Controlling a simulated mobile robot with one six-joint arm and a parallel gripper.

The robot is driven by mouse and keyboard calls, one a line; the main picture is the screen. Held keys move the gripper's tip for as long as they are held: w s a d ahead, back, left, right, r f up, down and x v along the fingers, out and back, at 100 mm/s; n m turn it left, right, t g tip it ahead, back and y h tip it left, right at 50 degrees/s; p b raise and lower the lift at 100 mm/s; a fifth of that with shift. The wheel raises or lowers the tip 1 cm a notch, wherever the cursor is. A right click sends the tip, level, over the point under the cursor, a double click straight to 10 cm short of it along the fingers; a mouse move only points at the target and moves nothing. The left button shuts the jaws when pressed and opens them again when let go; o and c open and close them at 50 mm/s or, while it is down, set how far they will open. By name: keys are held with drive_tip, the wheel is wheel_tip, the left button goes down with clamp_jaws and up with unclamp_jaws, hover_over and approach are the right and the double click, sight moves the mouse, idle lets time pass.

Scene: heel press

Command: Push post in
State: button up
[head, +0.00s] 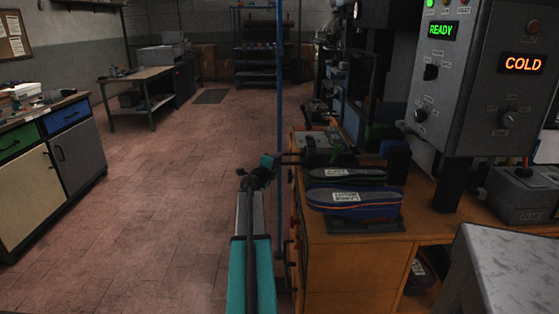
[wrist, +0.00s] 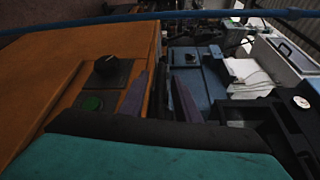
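I cannot tell for sure which part is the post. A thin blue upright pole (head: 280,100) stands by the left side of the wooden bench. A blue bar (wrist: 150,15) crosses the top of the wrist view. My gripper (head: 292,158) is at the bench's far left edge, small and dark in the head view. In the wrist view my gripper (wrist: 163,88) shows two dark fingers apart with nothing between them.
Shoes with labels (head: 355,205) lie on a dark tray on the bench (head: 350,255). A grey control box (head: 475,80) reads READY and COLD. A grey metal surface (head: 510,260) is at the lower right. Open floor (head: 150,210) lies to the left.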

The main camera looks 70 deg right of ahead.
drive_tip(key=shift+d+f, duration=0.1)
drive_tip(key=shift+d, duration=1.15)
drive_tip(key=shift+s, duration=0.1)
clamp_jaws()
